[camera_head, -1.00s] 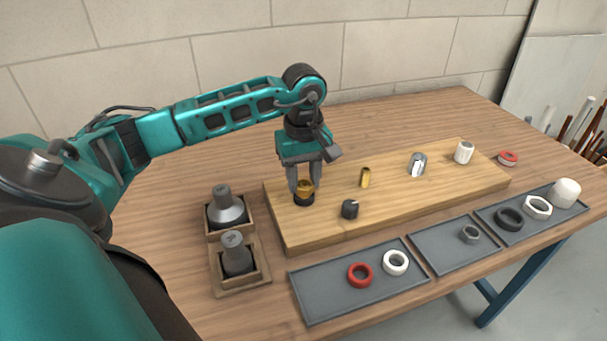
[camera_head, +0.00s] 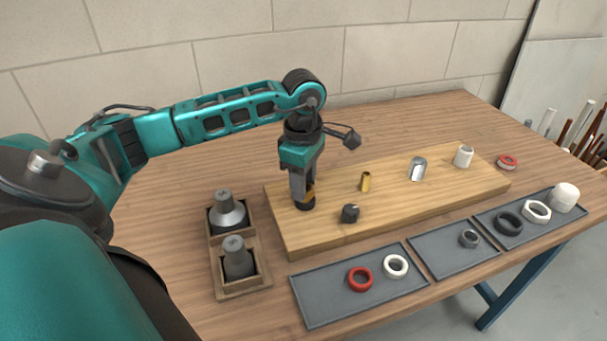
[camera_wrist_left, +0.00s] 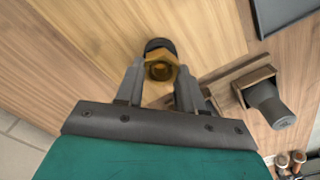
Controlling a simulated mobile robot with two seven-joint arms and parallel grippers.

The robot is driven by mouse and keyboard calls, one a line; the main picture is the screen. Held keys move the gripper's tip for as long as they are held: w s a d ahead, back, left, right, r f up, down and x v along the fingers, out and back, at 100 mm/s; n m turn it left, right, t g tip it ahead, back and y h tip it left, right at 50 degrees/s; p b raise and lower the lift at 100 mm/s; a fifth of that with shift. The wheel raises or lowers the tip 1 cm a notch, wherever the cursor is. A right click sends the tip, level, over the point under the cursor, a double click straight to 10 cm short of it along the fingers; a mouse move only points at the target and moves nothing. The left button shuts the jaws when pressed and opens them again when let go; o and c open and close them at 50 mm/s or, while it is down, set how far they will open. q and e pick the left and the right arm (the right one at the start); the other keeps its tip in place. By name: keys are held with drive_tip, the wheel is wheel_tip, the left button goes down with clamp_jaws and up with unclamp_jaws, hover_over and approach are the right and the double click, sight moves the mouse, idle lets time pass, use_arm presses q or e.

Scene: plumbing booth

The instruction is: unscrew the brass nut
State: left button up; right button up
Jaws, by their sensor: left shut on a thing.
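The brass nut (camera_wrist_left: 160,67) sits on a black fitting (camera_wrist_left: 158,45) at the left end of the wooden board. In the head view only a sliver of the nut (camera_head: 310,193) shows behind a finger. My left gripper (camera_head: 304,196) points straight down over it and is shut on the nut; in the left wrist view the fingers (camera_wrist_left: 160,80) stand on either side of it. In the head view the black fitting (camera_head: 305,206) shows just below the fingertips. My right gripper is not in view.
The wooden board (camera_head: 400,205) also carries a brass post (camera_head: 366,181), a black fitting (camera_head: 350,213), a chrome piece (camera_head: 418,168) and a white one (camera_head: 463,156). Grey trays (camera_head: 325,300) with rings lie in front. A wooden holder (camera_head: 243,289) with two grey-topped parts stands left.

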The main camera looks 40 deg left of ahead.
use_arm(q)
drive_tip(key=n, duration=0.5)
drive_tip(key=shift+s+r+p, duration=0.1)
drive_tip(key=shift+p, duration=0.25)
drive_tip(key=n, duration=0.3)
drive_tip(key=o, duration=1.1)
drive_tip(key=shift+o, duration=0.4)
drive_tip(key=o, duration=0.6)
drive_tip(key=shift+c, duration=0.2)
drive_tip(key=shift+r+p, duration=0.35)
drive_tip(key=shift+r, duration=2.15)
